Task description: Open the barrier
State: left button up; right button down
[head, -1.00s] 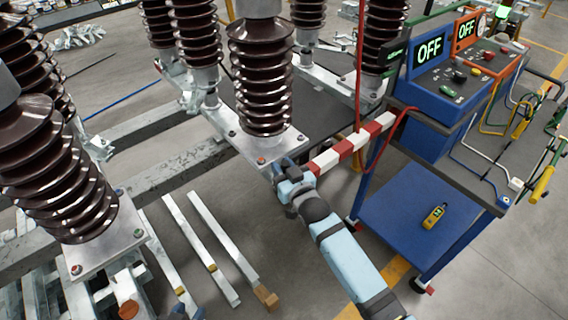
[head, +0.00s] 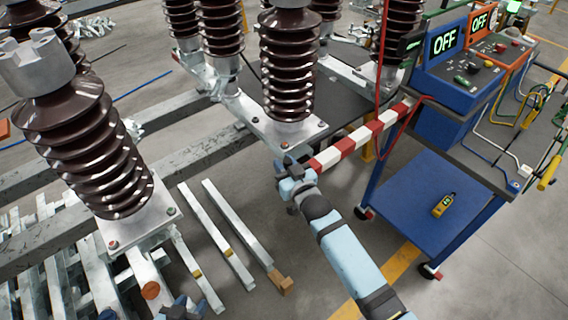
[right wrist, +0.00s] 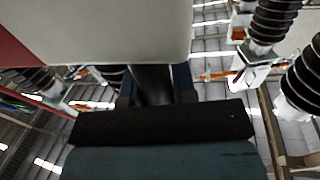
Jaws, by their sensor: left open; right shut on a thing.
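The red-and-white striped barrier bar (head: 356,139) slants from the trolley side down to the left in the head view. My right gripper (head: 291,172) is shut on its near left end, beside the insulator's metal base. In the right wrist view a broad pale face with a red part, seemingly the barrier (right wrist: 110,30), fills the top, close to my right gripper (right wrist: 152,92); its fingertips are largely hidden there. My left gripper (head: 180,310) shows only partly at the bottom edge of the head view, open and away from the barrier.
Tall brown insulators (head: 288,65) on metal frames stand left of and behind the barrier. A blue trolley (head: 425,195) with panels reading OFF stands to the right, a yellow device (head: 444,205) on its lower shelf. Metal bars (head: 245,235) lie at lower left.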

jog(key=c, duration=0.9)
grip_release()
jog(key=b+v, duration=0.1)
jog(key=v, duration=1.3)
jog(key=shift+w, duration=0.1)
jog(key=s+d+f+g+h+p, duration=0.1)
jog(key=s+d+f+g+p, duration=0.1)
jog(key=s, duration=0.4)
jog(key=s+d+f+m+g+h+p, duration=0.1)
jog(key=s+d+f+p, duration=0.1)
jog(key=s, duration=0.4)
jog(key=s+d+f+g+h+p, duration=0.1)
jog(key=s+d+f+g+p, duration=0.1)
jog(key=s+d, duration=0.3)
jog(key=shift+s+f+g+h+p, duration=0.3)
jog(key=shift+s+f+p, duration=0.15)
jog(key=shift+f, duration=0.35)
